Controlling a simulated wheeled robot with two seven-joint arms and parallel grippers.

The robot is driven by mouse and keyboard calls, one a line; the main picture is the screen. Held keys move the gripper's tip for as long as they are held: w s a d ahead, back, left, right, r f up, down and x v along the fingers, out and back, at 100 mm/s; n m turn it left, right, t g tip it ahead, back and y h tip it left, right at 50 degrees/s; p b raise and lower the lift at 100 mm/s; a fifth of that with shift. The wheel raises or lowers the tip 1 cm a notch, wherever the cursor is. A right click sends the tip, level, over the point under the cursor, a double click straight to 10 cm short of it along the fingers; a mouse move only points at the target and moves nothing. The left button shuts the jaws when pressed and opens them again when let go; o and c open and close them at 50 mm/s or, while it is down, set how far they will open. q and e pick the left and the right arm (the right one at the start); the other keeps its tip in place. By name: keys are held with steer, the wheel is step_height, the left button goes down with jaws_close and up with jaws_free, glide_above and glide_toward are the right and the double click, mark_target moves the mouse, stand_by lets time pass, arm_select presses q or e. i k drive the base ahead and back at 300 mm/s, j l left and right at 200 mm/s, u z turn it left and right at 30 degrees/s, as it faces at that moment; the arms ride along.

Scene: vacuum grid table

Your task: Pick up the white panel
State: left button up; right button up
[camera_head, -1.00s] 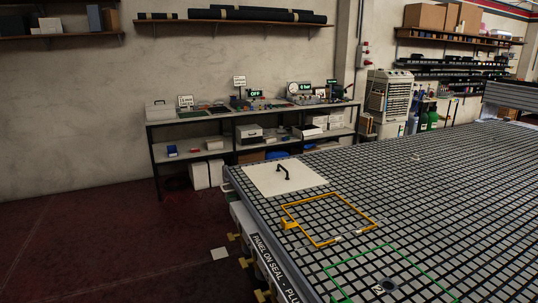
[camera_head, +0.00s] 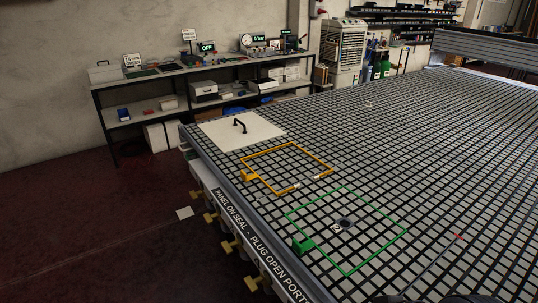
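The white panel (camera_head: 222,133) is a flat square sheet lying on the far left corner of the black grid table (camera_head: 440,150). A black handle (camera_head: 240,125) stands up from its top. Nothing covers the panel. Neither of my grippers is in view, so I cannot see whether they are open or shut.
An orange frame (camera_head: 320,160) lies on the grid in front of the panel. A green outline (camera_head: 377,211) with a round port (camera_head: 345,222) lies nearer. Yellow valve handles (camera_head: 229,246) stick out along the table's left edge. A bench (camera_head: 160,72) stands along the wall.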

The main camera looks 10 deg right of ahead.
mark_target(233, 133)
steer(key=i+j+u, duration=0.4)
steer(key=i, duration=0.45)
steer(key=i+u, duration=0.4)
steer(key=i, duration=0.5)
steer(key=i+z, duration=0.2)
steer(key=i, duration=0.25)
steer(key=i+j+z, duration=0.2)
steer(key=i, duration=0.25)
steer(key=i+j+z, duration=0.2)
steer(key=i, duration=0.25)
steer(key=i+j+z, duration=0.15)
steer(key=i+z, duration=0.15)
steer(key=z, duration=0.15)
steer(key=i+j+z, duration=0.25)
steer(key=z, duration=0.15)
steer(key=i+j+z, duration=0.25)
steer(key=z, duration=0.2)
steer(key=i+j+z, duration=0.15)
steer(key=j+z, duration=0.3)
steer(key=i+j+z, duration=0.5)
steer(key=j, duration=0.4)
steer(key=i, duration=0.05)
